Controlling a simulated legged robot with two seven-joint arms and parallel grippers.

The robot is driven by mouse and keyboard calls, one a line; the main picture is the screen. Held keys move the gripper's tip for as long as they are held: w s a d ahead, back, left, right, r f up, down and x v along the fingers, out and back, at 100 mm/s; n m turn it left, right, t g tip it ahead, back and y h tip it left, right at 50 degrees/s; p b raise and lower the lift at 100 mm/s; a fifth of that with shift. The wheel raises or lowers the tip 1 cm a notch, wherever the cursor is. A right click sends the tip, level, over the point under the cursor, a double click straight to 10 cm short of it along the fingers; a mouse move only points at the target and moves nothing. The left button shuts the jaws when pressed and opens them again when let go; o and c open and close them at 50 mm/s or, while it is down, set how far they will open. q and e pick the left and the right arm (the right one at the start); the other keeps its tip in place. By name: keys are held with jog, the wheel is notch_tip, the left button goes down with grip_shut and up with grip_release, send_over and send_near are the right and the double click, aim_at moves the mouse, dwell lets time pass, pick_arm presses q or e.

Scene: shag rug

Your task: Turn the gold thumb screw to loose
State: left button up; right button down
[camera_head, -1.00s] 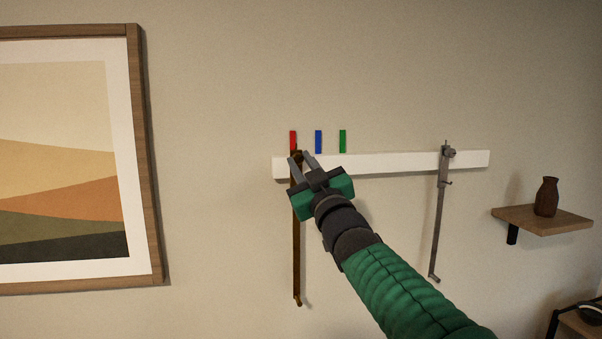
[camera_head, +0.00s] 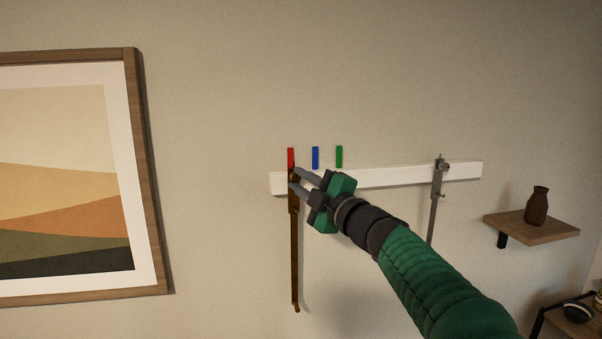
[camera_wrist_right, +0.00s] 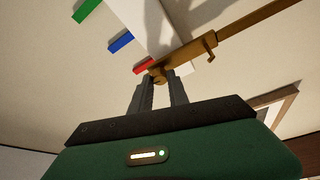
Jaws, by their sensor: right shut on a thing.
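The gold-brown tool (camera_head: 295,250) hangs upright from the left end of a white rail, under a red tag, and looks like a long bar with a sliding head. It also shows in the right wrist view (camera_wrist_right: 205,50). My right gripper (camera_head: 293,179) reaches the tool's top from the right, its fingers pointing left. In the right wrist view its fingertips (camera_wrist_right: 162,84) are closed around the small gold thumb screw (camera_wrist_right: 157,74) at the tool's head. The fingers hide part of the screw. My left gripper is not in view.
The white rail (camera_head: 400,177) carries a grey tool (camera_head: 436,185) at its right end. Red (camera_head: 291,158), blue (camera_head: 315,158) and green (camera_head: 339,157) tags sit above the rail. A framed picture (camera_head: 140,170) hangs left. A shelf (camera_head: 530,228) with a brown vase (camera_head: 537,205) is right.

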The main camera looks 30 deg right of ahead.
jog(key=shift+n+p, duration=0.35)
jog(key=shift+n, duration=0.15)
jog(key=shift+g, duration=0.3)
jog(key=c, duration=1.5)
grip_release()
jog(key=shift+c, duration=0.2)
jog(key=shift+o, duration=1.1)
jog(key=shift+w, duration=0.15)
jog(key=shift+o, duration=0.3)
jog(key=shift+w+d+f, duration=0.15)
jog(key=shift+w+d, duration=0.05)
jog(key=s+d+f+b, duration=0.1)
jog(key=s+b, duration=0.5)
jog(key=s, duration=1)
jog(key=shift+s+d+f+b, duration=0.3)
jog(key=shift+d+f+b, duration=0.05)
jog(key=shift+d, duration=0.25)
